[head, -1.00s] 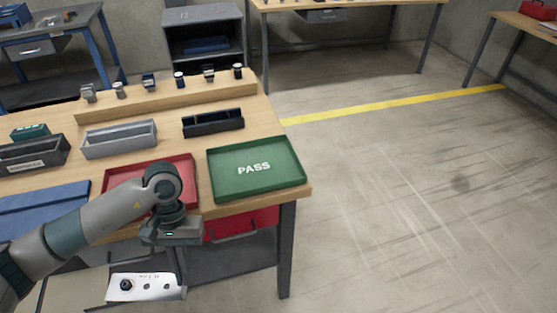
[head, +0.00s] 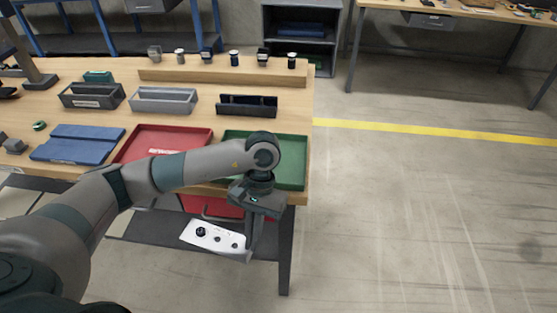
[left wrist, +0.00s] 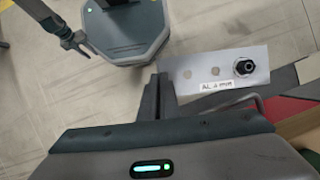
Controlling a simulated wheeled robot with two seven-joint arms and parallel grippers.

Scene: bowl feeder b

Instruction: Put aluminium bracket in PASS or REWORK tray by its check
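The aluminium bracket (head: 213,237) is a pale flat plate with a black fitting near one end and two holes. My left gripper (head: 252,240) is shut on its end and holds it in front of the bench, clear of the trays. In the left wrist view the bracket (left wrist: 204,74) shows a small label starting "AL"; the rest is unclear. The green PASS tray (head: 293,177) lies at the bench's right end, partly behind my arm. The red REWORK tray (head: 140,148) is left of it. What seems my right gripper (left wrist: 72,42) shows small.
Grey bins (head: 163,100) and a black bin (head: 247,105) stand behind the trays. A wooden rail (head: 220,76) with several small parts is at the back. A blue mat (head: 78,144) lies left. Floor right of the bench is clear.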

